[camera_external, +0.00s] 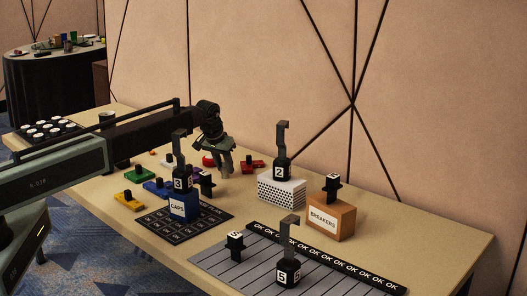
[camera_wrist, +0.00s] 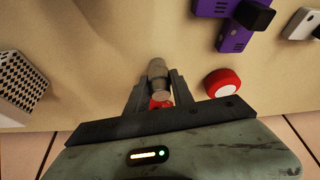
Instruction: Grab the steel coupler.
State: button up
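The steel coupler (camera_wrist: 157,69) is a short grey metal cylinder in the wrist view, lying on the tan table top between and just beyond the tips of my two fingers. My gripper (camera_wrist: 158,82) is open around its near end, with a narrow gap on the left; contact on the right is hard to tell. A small red piece (camera_wrist: 160,104) shows between the fingers, nearer the palm. In the external view my gripper (camera_external: 221,165) points down over the middle of the table; I cannot make out the coupler there.
A red round cap (camera_wrist: 222,82) lies close to the right finger. Purple blocks (camera_wrist: 238,28) stand farther right, a white perforated block (camera_wrist: 18,80) at left. In the external view a blue CAPS box (camera_external: 184,206) and a BREAKERS box (camera_external: 331,219) stand nearby.

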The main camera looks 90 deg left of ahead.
grip_shut()
jog(key=shift+r, duration=0.1)
